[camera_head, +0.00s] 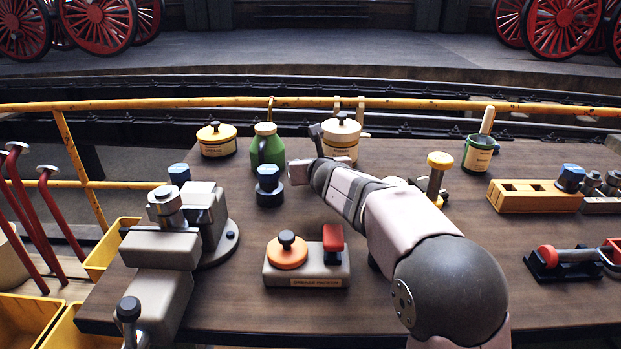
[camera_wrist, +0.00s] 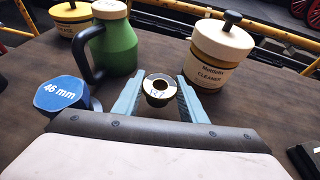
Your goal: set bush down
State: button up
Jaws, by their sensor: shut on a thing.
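The bush (camera_wrist: 158,90) is a short metal ring with a dark hole and a mark on its pale top face. It sits between the two fingers of my gripper (camera_wrist: 156,98) in the wrist view. The gripper is shut on it. The table lies behind and below; I cannot tell whether the bush touches it. In the head view my gripper (camera_head: 303,165) is over the far middle of the table, right of the green jug, and the bush is hidden or too small to make out.
A green jug (camera_wrist: 110,45), a blue 46 mm hex piece (camera_wrist: 66,96) and a cleaner tin (camera_wrist: 218,56) stand close around my gripper. A vise (camera_head: 170,240) is at the left. A base with orange and red knobs (camera_head: 307,272) is nearer. Bare tabletop lies between.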

jog(key=shift+f+b, duration=1)
jog(key=shift+f, duration=0.35)
jog(key=shift+f, duration=0.1)
jog(key=shift+f, duration=0.15)
jog(key=o, duration=1.4)
jog(key=shift+c, duration=0.2)
jog(key=shift+r, duration=0.3)
jog(key=v, duration=1)
jog(key=shift+s+r+p, duration=0.2)
jog(key=shift+s+p, duration=0.05)
jog(key=shift+p, duration=0.15)
jog(key=shift+s+d+r, duration=0.15)
jog(key=shift+s, duration=0.5)
